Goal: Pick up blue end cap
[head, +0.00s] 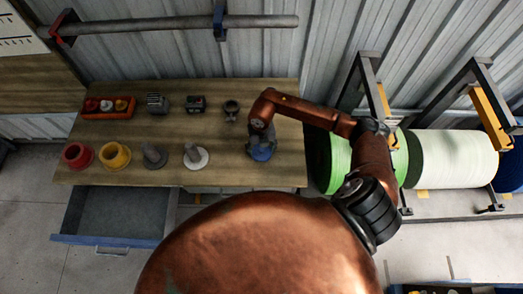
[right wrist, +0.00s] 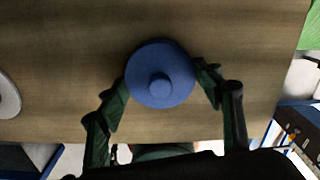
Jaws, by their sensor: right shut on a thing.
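The blue end cap (head: 261,153) is at the right end of the wooden table in the head view, under my right gripper (head: 260,140). In the right wrist view the blue end cap (right wrist: 160,75) is a round disc with a small raised knob in its middle. The fingers of my right gripper (right wrist: 165,84) touch its rim on both sides, so the gripper is shut on it. Wood shows all around the cap; I cannot tell whether it rests on the table or is just above it. My left gripper is not in view.
The table (head: 225,150) also holds a red cap (head: 77,155), a yellow cap (head: 115,155), a grey cap (head: 153,156), a white cap (head: 196,156) and an orange tray (head: 108,115). An open drawer (head: 115,213) juts out at the front left. Large rolls (head: 452,158) stand right.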

